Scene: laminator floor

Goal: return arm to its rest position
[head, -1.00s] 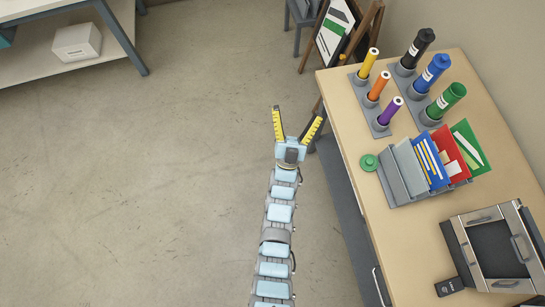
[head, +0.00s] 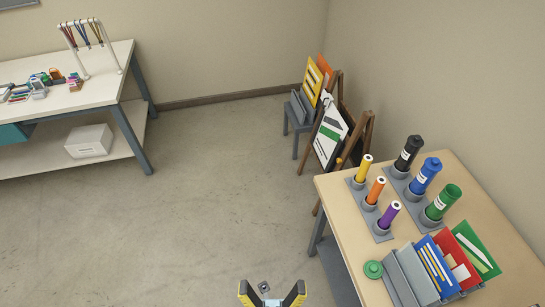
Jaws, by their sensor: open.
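My gripper (head: 272,292) shows at the bottom edge of the head view, over the bare floor. Its two yellow-edged fingers are spread apart, and nothing is seen between them. The rest of my arm is below the frame. The gripper is left of the wooden table (head: 337,204) and apart from it.
The right table holds marker-like tubes (head: 427,175) in stands and a folder rack (head: 408,277). Easels (head: 333,135) stand behind it. A white workbench (head: 100,62) with a box (head: 88,141) on its shelf is at left. The floor (head: 200,190) between is clear.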

